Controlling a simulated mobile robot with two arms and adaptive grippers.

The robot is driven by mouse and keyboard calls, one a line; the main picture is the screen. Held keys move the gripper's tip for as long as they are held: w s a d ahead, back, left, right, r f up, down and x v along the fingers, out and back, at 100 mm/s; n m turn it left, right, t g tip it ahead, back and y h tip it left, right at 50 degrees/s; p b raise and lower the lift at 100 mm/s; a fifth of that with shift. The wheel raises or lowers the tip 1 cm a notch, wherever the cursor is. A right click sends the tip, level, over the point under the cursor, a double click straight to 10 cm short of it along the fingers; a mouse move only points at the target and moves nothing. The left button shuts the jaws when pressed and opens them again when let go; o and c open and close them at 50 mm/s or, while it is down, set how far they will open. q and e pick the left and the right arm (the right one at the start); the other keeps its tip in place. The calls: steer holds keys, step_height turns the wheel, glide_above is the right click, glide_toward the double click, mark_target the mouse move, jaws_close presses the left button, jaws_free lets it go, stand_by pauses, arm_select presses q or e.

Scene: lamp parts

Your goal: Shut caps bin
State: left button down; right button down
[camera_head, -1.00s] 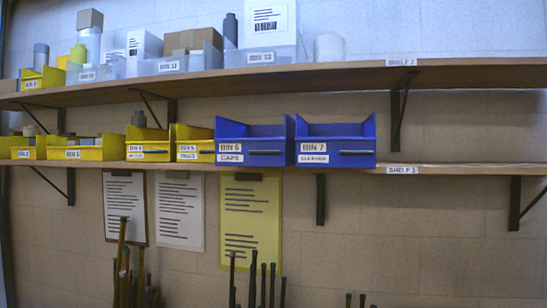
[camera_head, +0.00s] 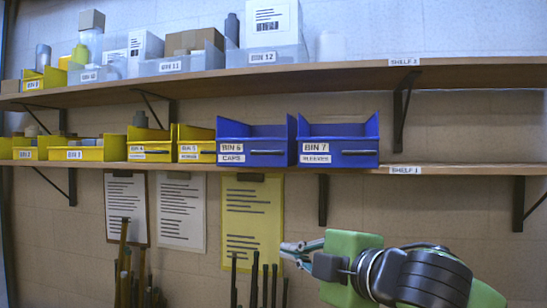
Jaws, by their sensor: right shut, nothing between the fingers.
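The caps bin (camera_head: 248,140) is a blue bin labelled "BIN 6 CAPS" on the lower shelf. It has a dark handle bar on its front, and its front sticks out past the shelf edge. A matching blue bin labelled "BIN 7 SLEEVES" (camera_head: 338,142) stands right beside it. My right gripper (camera_head: 290,250) is below the lower shelf, in front of the yellow sheet, pointing left. It is shut and empty, apart from the bins. My left gripper is not in view.
Yellow bins (camera_head: 85,150) line the lower shelf to the left. The upper shelf (camera_head: 340,77) carries clear bins and boxes. The lower shelf (camera_head: 450,169) is bare to the right. Clipped sheets (camera_head: 181,212) and upright rods (camera_head: 254,283) are below.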

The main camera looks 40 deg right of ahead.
mark_target(279, 151)
steer(key=s+a+r+n+t, duration=0.25)
steer(key=s+r, duration=0.25)
steer(key=r, duration=0.3)
steer(key=s+a+r+n+t, duration=0.1)
steer(key=s+a+r+n, duration=0.15)
steer(key=s+r, duration=0.35)
steer(key=w+r+p, duration=0.1)
steer(key=w, duration=0.3)
steer(key=w+d+r+p, duration=0.1)
steer(key=w+p, duration=0.1)
steer(key=w, duration=0.3)
steer(key=w+d+r+p, duration=0.1)
steer(key=w, duration=0.3)
steer(key=shift+w+d, duration=0.25)
steer(key=shift+w, duration=0.05)
steer(key=shift+w+d, duration=0.1)
steer(key=shift+d, duration=0.05)
steer(key=w+d+p, duration=0.1)
steer(key=w+d, duration=0.2)
steer(key=shift+d+p, duration=0.25)
steer(key=shift+p, duration=0.1)
steer(key=shift+s+a, duration=0.1)
